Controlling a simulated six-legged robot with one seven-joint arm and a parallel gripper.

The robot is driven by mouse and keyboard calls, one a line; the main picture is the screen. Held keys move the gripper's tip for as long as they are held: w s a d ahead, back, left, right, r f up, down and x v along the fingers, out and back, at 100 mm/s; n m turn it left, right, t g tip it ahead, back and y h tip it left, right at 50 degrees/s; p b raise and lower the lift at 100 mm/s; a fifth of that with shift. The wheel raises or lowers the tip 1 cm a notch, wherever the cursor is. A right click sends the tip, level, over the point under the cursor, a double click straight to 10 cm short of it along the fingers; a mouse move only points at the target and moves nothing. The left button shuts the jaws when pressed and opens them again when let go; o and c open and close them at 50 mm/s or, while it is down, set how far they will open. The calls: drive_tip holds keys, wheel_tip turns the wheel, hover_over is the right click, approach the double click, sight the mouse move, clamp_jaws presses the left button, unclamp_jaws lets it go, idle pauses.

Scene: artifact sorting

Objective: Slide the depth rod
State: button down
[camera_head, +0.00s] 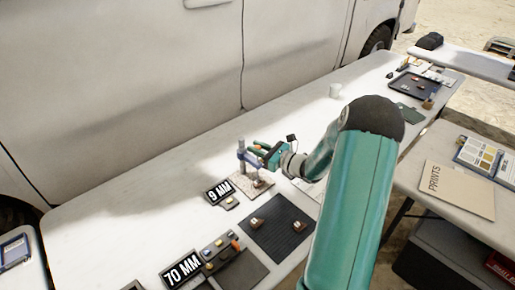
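A small upright gauge (241,155) with a grey post and a blue collar stands on the white table, over a pale speckled plate (262,184). A rod cannot be told apart from the post at this size. My gripper (256,151) is just right of the post, level with the blue collar, with its teal fingers pointing left at it. The fingers overlap the collar in this view. Whether they touch it or are closed on it cannot be made out. A display reading "9 MM" (219,192) stands in front of the gauge, to its left.
A dark ribbed mat (277,236) with small brown pieces lies in front. A "70 MM" display (181,270) and a button box (221,252) are at front left. A white van (130,90) lines the far edge.

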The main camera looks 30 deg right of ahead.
drive_tip(key=shift+r, duration=1.85)
drive_tip(key=c, duration=1.3)
unclamp_jaws()
drive_tip(key=shift+o, duration=0.2)
drive_tip(key=v, duration=1.4)
drive_tip(key=shift+w+a, duration=0.1)
